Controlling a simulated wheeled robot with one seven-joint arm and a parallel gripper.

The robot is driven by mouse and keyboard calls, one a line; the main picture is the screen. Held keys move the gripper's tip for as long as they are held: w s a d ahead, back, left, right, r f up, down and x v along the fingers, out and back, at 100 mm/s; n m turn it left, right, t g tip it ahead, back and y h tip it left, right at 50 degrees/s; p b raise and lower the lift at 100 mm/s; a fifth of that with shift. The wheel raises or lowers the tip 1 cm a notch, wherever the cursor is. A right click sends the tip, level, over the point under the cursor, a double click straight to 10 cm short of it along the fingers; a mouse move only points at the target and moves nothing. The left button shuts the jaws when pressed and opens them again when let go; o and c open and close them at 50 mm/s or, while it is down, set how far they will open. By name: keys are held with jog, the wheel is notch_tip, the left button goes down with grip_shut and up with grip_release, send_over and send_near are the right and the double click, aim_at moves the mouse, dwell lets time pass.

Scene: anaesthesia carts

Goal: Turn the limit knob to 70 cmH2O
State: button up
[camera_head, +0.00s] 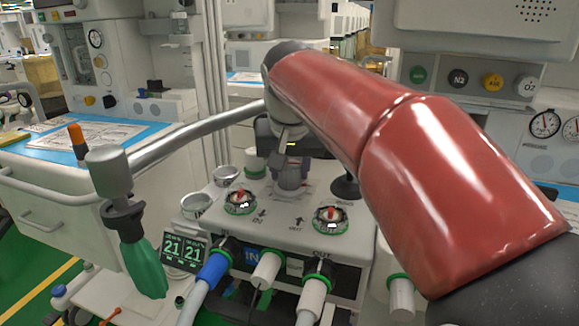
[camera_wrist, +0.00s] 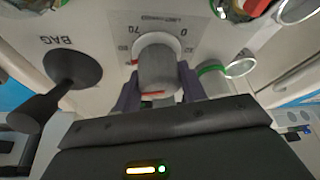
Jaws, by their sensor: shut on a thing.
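The limit knob is a grey cylinder (camera_wrist: 158,68) on a white panel in the wrist view, with printed numbers around it. A "70" shows at its upper left and a "0" at its upper right; other marks are partly hidden. My gripper (camera_wrist: 158,86) is shut on the knob, with a purple finger on each side. In the head view the knob (camera_head: 290,181) stands on the machine's top panel under my gripper (camera_head: 292,165). The exact setting cannot be read.
A black lever labelled BAG (camera_wrist: 72,68) stands beside the knob; it also shows in the head view (camera_head: 345,187). Two green-ringed valve domes (camera_head: 240,202) (camera_head: 331,220) sit in front. A green-handled part (camera_head: 143,265) and grey rail (camera_head: 190,135) are at left.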

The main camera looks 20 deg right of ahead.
jog(key=o, duration=1)
jog(key=shift+v, duration=3.9)
